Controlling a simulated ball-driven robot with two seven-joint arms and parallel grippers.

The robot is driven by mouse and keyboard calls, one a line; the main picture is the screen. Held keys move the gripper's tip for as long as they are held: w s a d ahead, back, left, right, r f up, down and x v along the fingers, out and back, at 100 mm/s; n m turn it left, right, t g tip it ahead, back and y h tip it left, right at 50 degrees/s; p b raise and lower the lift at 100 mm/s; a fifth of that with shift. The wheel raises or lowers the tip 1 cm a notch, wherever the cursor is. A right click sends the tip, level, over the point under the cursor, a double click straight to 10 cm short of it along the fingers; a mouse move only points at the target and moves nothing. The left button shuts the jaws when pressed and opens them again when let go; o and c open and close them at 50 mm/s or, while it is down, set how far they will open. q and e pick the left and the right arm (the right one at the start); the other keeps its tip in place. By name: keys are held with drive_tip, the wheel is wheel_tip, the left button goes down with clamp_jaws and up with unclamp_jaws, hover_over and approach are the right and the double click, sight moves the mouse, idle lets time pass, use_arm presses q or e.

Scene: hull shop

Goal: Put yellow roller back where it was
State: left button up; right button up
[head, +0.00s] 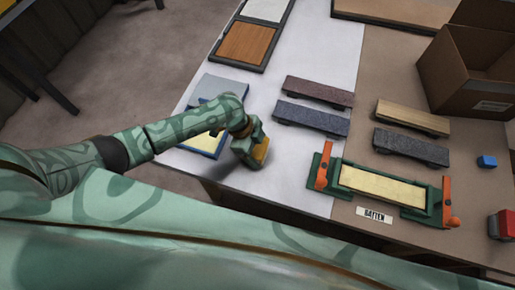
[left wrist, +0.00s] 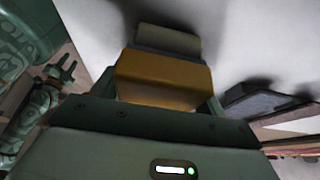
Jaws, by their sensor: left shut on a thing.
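My left gripper (head: 255,150) reaches in from the left over the light part of the table, near its front edge. It is shut on the yellow roller (head: 261,152), of which only a small yellow part shows past the jaws. In the left wrist view the roller (left wrist: 165,78) is a yellow-orange block between the jaws, with a grey part beyond it. I cannot tell whether it touches the table. A blue-rimmed tray (head: 219,151) with a pale yellow pad lies just left of the gripper, partly hidden by my arm.
Dark sanding blocks (head: 312,117) lie right of the gripper. A green and orange clamp frame (head: 432,213) holds a pale board behind a "BATTEN" label (head: 374,215). An open cardboard box (head: 465,75) stands at the back right. Framed panels (head: 244,46) lie at the back left.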

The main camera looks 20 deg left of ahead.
drive_tip(key=shift+d, duration=0.1)
use_arm(q)
drive_tip(key=o, duration=1.1)
drive_tip(key=shift+f, duration=0.1)
drive_tip(key=shift+c, duration=0.2)
drive_tip(key=o, duration=0.4)
use_arm(e)
drive_tip(key=shift+d, duration=0.2)
use_arm(q)
drive_tip(key=shift+r, duration=0.3)
drive_tip(key=p+v, duration=0.4)
drive_tip(key=v, duration=0.7)
drive_tip(key=shift+s+a+r, duration=0.1)
drive_tip(key=shift+a+r, duration=0.15)
drive_tip(key=shift+r, duration=0.1)
use_arm(e)
drive_tip(key=r, duration=0.4)
drive_tip(key=shift+w+a, duration=0.1)
drive_tip(key=shift+w, duration=0.25)
